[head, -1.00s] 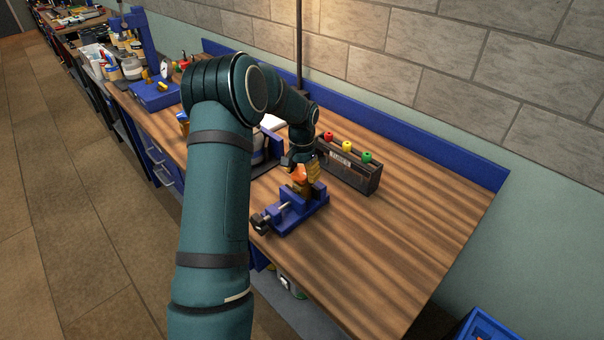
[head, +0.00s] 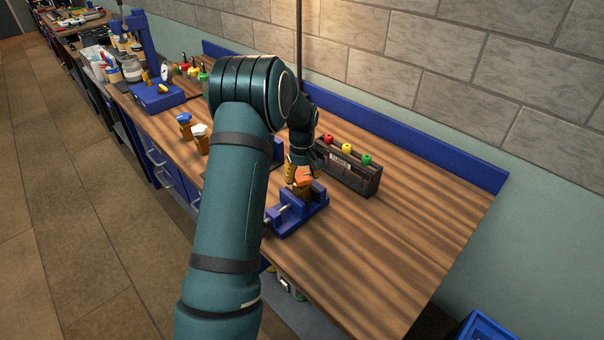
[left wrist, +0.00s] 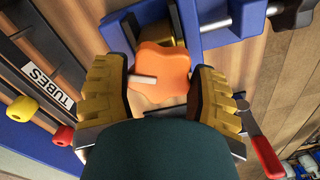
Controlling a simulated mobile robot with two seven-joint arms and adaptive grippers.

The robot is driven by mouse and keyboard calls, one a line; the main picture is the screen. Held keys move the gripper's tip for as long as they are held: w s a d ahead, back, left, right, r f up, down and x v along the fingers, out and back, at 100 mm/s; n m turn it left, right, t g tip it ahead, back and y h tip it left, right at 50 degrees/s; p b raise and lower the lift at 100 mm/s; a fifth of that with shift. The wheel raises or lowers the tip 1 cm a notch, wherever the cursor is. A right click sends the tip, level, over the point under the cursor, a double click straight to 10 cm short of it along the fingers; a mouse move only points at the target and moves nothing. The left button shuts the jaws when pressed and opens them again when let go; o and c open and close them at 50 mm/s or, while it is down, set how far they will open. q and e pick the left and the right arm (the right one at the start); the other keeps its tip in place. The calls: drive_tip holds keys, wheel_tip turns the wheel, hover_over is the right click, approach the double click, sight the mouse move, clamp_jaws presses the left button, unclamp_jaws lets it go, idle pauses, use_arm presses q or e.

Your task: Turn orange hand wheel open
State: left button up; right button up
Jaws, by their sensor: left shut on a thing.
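The orange hand wheel (head: 304,175) sits above the blue vise (head: 298,212) on the wooden bench. In the left wrist view the wheel (left wrist: 160,72) is lobed, with a white bar on its face, and lies between two ribbed yellow fingers. My left gripper (head: 300,178) points down and is shut on the wheel. The vise (left wrist: 205,25) shows there beyond the wheel. My right gripper is not in view.
A dark box (head: 350,175) with red, yellow and green knobs stands close behind the vise. Two small pieces with blue (head: 185,120) and white (head: 200,131) tops stand left of my arm. The bench's right part is bare. A red-handled lever (left wrist: 267,155) shows in the left wrist view.

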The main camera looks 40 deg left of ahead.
sight(302, 175)
use_arm(q)
drive_tip(key=n+p, duration=0.1)
drive_tip(key=n, duration=0.4)
drive_tip(key=shift+n, duration=0.3)
idle(0.4)
drive_tip(key=o, duration=1.2)
wheel_tip(302, 175, up, 12)
drive_tip(key=shift+s, duration=0.1)
